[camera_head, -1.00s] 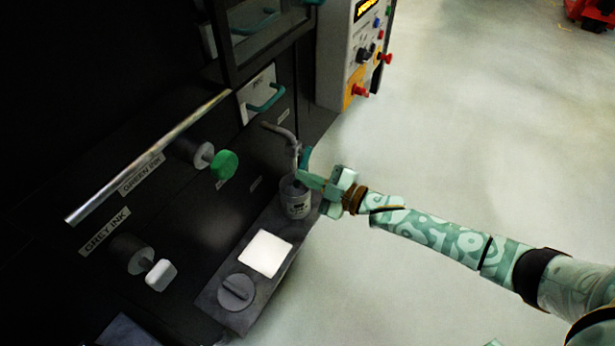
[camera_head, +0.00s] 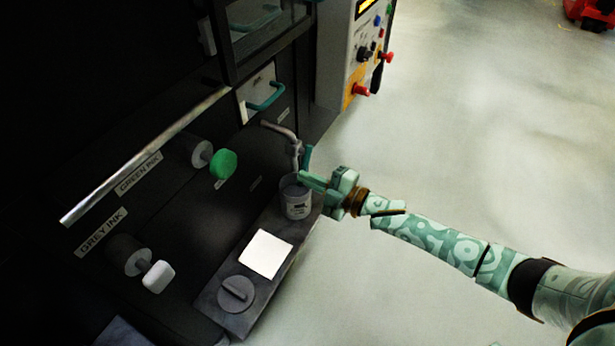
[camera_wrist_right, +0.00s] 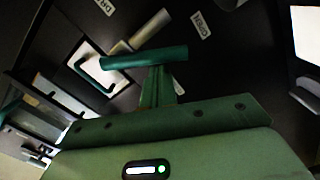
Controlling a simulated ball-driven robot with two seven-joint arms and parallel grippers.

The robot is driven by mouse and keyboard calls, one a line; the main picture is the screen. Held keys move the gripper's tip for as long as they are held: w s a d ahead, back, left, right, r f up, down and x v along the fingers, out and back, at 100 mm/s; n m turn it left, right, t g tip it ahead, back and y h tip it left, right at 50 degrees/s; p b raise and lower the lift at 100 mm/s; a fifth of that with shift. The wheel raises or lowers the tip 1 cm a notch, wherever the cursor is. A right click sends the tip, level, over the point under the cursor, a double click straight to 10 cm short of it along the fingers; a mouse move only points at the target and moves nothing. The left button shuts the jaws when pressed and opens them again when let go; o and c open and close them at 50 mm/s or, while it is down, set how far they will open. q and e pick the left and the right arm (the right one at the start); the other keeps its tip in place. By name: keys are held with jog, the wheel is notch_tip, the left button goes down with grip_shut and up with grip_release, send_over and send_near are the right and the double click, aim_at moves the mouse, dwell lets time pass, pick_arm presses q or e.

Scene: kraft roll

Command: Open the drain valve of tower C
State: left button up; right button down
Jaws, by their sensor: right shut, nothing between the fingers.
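A grey drain pipe with a valve (camera_head: 295,146) comes out of the dark machine front. Its small teal lever (camera_head: 308,157) stands beside the pipe, and a teal bar that looks like this lever (camera_wrist_right: 145,57) lies across my fingertips in the wrist view. A grey can (camera_head: 297,201) stands under the spout. My right gripper (camera_head: 304,178) is shut and empty, just above the can and close below the lever. In the wrist view its fingers (camera_wrist_right: 158,87) end at the bar; I cannot tell whether they touch. No tower C label is readable. My left gripper is out of view.
A narrow ledge holds a white pad (camera_head: 266,254) and a round grey cap (camera_head: 236,293). A green knob (camera_head: 223,164) and a white knob (camera_head: 158,276) stick out at left. A control panel (camera_head: 364,50) stands behind. Open floor lies right.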

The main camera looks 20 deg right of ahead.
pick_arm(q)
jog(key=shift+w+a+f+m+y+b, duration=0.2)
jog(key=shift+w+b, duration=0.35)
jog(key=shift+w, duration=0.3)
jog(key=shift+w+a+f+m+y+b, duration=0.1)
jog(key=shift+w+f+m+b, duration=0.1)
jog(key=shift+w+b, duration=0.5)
pick_arm(e)
jog(key=shift+w+d+f+n, duration=0.2)
jog(key=shift+d+f+n, duration=0.1)
jog(key=shift+n, duration=0.6)
jog(key=shift+w+d+f+n, duration=0.25)
jog(key=shift+n, duration=0.65)
jog(key=shift+w+d+f+n, duration=0.2)
jog(key=shift+d+f+n, duration=0.1)
jog(key=shift+n, duration=0.6)
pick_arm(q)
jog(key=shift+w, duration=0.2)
